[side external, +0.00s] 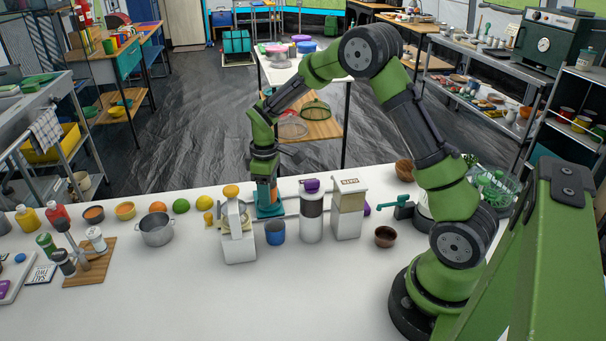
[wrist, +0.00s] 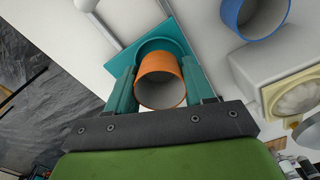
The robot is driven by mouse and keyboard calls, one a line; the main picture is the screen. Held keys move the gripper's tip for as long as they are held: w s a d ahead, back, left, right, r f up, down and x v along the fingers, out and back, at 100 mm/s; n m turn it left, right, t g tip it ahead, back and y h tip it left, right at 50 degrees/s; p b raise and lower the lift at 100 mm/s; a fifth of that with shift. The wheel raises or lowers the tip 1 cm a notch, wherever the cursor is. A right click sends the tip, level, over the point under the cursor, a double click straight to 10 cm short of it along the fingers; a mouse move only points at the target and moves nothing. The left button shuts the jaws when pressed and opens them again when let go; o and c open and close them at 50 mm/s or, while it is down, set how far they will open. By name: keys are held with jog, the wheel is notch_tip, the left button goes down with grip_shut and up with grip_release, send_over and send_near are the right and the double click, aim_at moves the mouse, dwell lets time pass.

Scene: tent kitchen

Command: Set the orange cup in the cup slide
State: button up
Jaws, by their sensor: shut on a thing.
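The orange cup (wrist: 158,66) is held between the two teal fingers of my gripper (wrist: 161,88), its open mouth facing the wrist camera. My gripper (side external: 267,187) points down in the side view, where a little of the orange cup (side external: 274,191) shows. The teal piece with a square plate and a rounded ring (wrist: 185,45), which looks like the cup slide, lies right behind the cup. In the side view the teal slide (side external: 268,211) stands on the white counter below my gripper. The cup's base is hidden, so I cannot tell whether it touches the slide.
A white juicer (side external: 237,245) and a blue cup (side external: 275,233) stand close in front. A white canister with a dark band (side external: 311,222) and a white dispenser (side external: 347,215) stand to the right. A pot (side external: 156,231) and fruit are left. The front counter is clear.

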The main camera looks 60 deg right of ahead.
jog(key=shift+f, duration=0.6)
jog(key=o, duration=0.5)
jog(key=shift+r, duration=5.5)
jog(key=m, duration=0.1)
jog(key=s, duration=0.1)
jog(key=s+a+m, duration=0.1)
jog(key=shift+f+m, duration=0.25)
jog(key=shift+m, duration=0.05)
jog(key=s+a+r+m+t, duration=0.2)
jog(key=s+a+r, duration=0.1)
jog(key=s, duration=0.3)
jog(key=s+a+r+m+t+y, duration=0.1)
jog(key=s+a+r+m+t, duration=0.1)
jog(key=s, duration=0.5)
jog(key=s+a+r+m+t+y, duration=0.1)
jog(key=s+a+r+t, duration=0.2)
jog(key=s+r, duration=0.3)
jog(key=shift+s+a+r+m, duration=0.1)
jog(key=shift+a+m, duration=0.1)
jog(key=shift+a, duration=0.25)
jog(key=shift+s+a+r+m, duration=0.1)
jog(key=shift+a+m, duration=0.1)
jog(key=shift+a, duration=0.2)
